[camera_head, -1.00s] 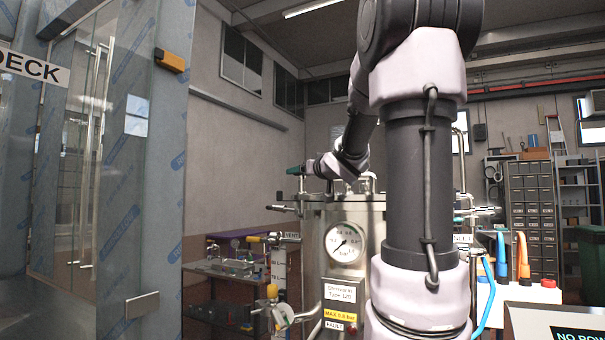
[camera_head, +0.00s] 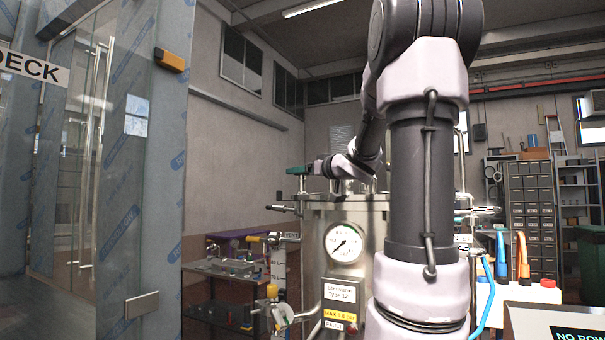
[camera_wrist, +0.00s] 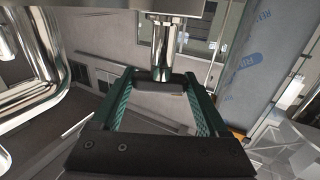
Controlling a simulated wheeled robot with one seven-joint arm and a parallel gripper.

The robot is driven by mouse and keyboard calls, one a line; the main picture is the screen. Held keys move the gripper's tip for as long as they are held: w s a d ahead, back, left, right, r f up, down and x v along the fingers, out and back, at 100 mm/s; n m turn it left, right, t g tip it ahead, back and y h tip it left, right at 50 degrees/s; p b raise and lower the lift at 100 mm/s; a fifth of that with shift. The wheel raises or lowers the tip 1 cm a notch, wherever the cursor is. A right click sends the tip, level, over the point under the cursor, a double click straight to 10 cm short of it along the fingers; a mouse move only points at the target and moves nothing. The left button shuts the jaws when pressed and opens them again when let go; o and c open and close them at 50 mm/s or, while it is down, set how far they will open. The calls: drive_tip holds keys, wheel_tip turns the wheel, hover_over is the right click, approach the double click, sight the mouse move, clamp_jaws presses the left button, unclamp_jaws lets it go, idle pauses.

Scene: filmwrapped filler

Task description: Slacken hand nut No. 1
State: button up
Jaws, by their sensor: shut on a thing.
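My gripper (camera_wrist: 160,80) has green-padded fingers in the wrist view. A dark piece shows between the fingertips at the end of the fitting. In the head view my gripper (camera_head: 297,170) is small and green at the upper left edge of the steel vessel (camera_head: 312,240), above a thin upright metal post. The exact contact is too small to tell there.
The vessel carries a round pressure gauge (camera_head: 343,243) and a type label (camera_head: 341,293). Pipes and a yellow-handled valve (camera_head: 272,291) stand at its left. A film-wrapped glass door frame (camera_head: 120,200) fills the left. A drawer cabinet (camera_head: 531,215) stands at the right.

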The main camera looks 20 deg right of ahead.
drive_tip(key=o, duration=1.2)
drive_tip(key=shift+r, duration=0.1)
drive_tip(key=shift+o, duration=0.2)
drive_tip(key=shift+s, duration=0.1)
drive_tip(key=v, duration=1)
drive_tip(key=shift+s, duration=0.3)
drive_tip(key=shift+d, duration=0.15)
